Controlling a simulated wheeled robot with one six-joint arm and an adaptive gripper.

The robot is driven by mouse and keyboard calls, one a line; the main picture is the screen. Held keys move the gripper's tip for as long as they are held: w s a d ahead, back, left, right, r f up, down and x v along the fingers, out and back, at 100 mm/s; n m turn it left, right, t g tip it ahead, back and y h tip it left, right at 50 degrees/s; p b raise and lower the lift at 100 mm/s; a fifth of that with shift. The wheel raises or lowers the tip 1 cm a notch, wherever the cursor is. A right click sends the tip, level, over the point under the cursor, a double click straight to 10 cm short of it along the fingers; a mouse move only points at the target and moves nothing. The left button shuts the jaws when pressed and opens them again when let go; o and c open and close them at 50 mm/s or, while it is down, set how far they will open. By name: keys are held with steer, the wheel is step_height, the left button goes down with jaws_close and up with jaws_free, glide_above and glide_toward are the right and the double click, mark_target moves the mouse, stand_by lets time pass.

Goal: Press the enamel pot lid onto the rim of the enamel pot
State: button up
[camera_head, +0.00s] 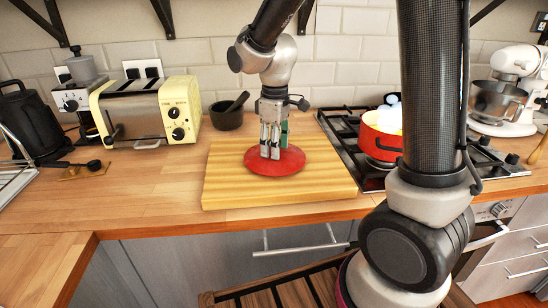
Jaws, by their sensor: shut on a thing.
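The red enamel pot lid (293,164) is a round disc low over the wooden cutting board (225,185). I cannot tell whether it touches the board. My gripper (270,152) points down at the middle of the lid and is shut on it, probably at a knob that the fingers hide. The red enamel pot (380,143) stands on the stove to the right, with no lid on its rim. Its inside looks pale yellow, and my arm hides its right part.
The black gas stove (345,137) has raised grates around the pot. A stand mixer (510,90) is at the far right.

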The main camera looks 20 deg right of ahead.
steer(key=shift+s+f, duration=0.15)
steer(key=shift+c, duration=0.4)
steer(key=shift+r, duration=0.3)
steer(key=c, duration=0.4)
steer(key=shift+r, duration=0.4)
jaws_close()
steer(key=shift+r, duration=1.8)
